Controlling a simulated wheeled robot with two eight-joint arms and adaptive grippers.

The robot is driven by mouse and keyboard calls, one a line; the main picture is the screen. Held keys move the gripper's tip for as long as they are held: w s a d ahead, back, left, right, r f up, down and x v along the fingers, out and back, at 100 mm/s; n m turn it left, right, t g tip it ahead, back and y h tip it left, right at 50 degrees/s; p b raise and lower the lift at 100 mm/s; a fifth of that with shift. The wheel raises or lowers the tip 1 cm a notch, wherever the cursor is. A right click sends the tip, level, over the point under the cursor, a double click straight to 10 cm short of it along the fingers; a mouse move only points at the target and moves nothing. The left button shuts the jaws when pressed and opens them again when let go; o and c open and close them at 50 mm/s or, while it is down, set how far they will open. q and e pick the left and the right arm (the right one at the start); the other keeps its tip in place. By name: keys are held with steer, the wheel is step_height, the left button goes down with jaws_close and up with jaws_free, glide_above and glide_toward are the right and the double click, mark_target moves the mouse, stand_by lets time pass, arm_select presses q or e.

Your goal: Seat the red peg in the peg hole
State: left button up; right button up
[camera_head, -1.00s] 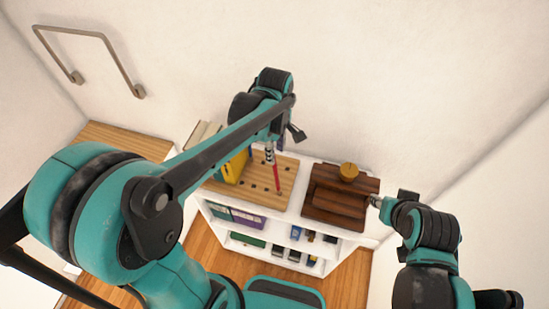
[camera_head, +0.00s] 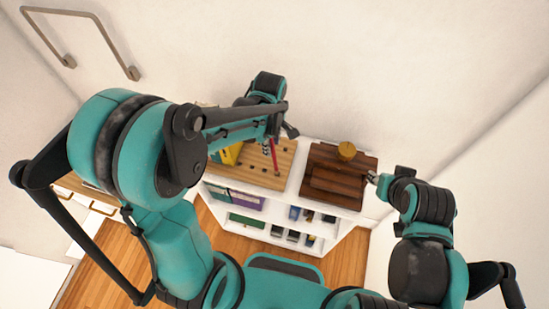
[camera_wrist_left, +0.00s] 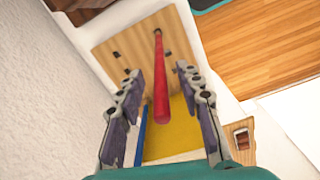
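The red peg (camera_head: 274,158) stands over the light wooden board with holes (camera_head: 246,175), below my left gripper (camera_head: 271,136). In the left wrist view the red peg (camera_wrist_left: 161,85) runs between the spread fingers of my left gripper (camera_wrist_left: 165,78), with a gap on each side. Its far end meets the wooden board (camera_wrist_left: 125,38) at a hole; how deep it sits I cannot tell. My left gripper is open. My right gripper (camera_head: 373,178) is at the right edge of a dark wooden box; its fingers are too small to read.
A yellow object (camera_wrist_left: 178,130) lies close behind the peg. A wall rail (camera_head: 82,13) is at upper left.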

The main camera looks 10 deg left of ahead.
arm_select(q)
jaws_close()
steer(key=shift+r, duration=0.15)
